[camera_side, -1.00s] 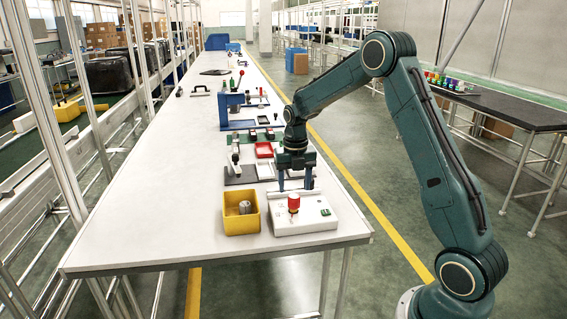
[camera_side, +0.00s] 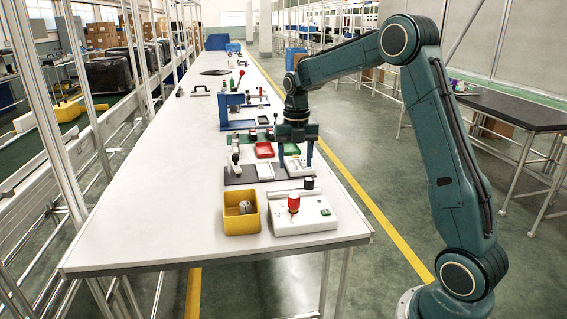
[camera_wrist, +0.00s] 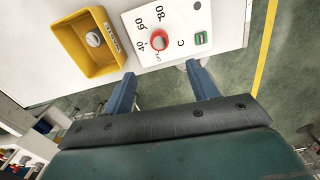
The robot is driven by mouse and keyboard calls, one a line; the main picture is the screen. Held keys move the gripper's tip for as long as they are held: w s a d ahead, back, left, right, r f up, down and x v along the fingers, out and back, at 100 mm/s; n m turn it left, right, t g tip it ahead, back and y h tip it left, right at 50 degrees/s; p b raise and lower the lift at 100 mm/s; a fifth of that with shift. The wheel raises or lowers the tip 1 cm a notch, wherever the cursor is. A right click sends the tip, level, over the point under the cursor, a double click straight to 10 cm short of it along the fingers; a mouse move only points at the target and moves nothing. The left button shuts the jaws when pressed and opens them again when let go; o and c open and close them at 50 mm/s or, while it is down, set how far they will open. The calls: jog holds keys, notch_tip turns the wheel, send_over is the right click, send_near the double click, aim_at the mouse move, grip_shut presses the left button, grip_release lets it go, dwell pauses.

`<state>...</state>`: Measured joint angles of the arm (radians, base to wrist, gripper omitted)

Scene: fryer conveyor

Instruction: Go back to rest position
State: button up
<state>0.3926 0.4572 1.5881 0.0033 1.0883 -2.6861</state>
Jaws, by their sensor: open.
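My gripper (camera_side: 295,163) is open and empty, fingers pointing down, above the table beyond the white control box (camera_side: 312,218). The box carries a red knob (camera_side: 294,203), a green switch (camera_side: 326,212) and a light bar along its far edge. In the wrist view my gripper's blue fingers (camera_wrist: 160,72) are spread apart with nothing between them. The box (camera_wrist: 184,15) there shows a temperature dial around the red knob (camera_wrist: 160,40).
The table's left side is clear.

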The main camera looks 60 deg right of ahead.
jog(key=s+a+r+m+t, duration=0.3)
jog(key=s+a+r+m, duration=0.7)
jog(key=s+a+m, duration=0.25)
jog(key=s+a+m+t, duration=0.1)
jog(key=s+a+m, duration=0.2)
jog(key=s+m, duration=0.4)
jog(key=s+a+f+m+t, duration=0.1)
jog(key=s+a+m, duration=0.2)
jog(key=s+m, duration=0.3)
jog(key=shift+s+f+m+t, duration=0.25)
jog(key=shift+s+m+t, duration=0.1)
jog(key=shift+s, duration=0.2)
dwell(0.7)
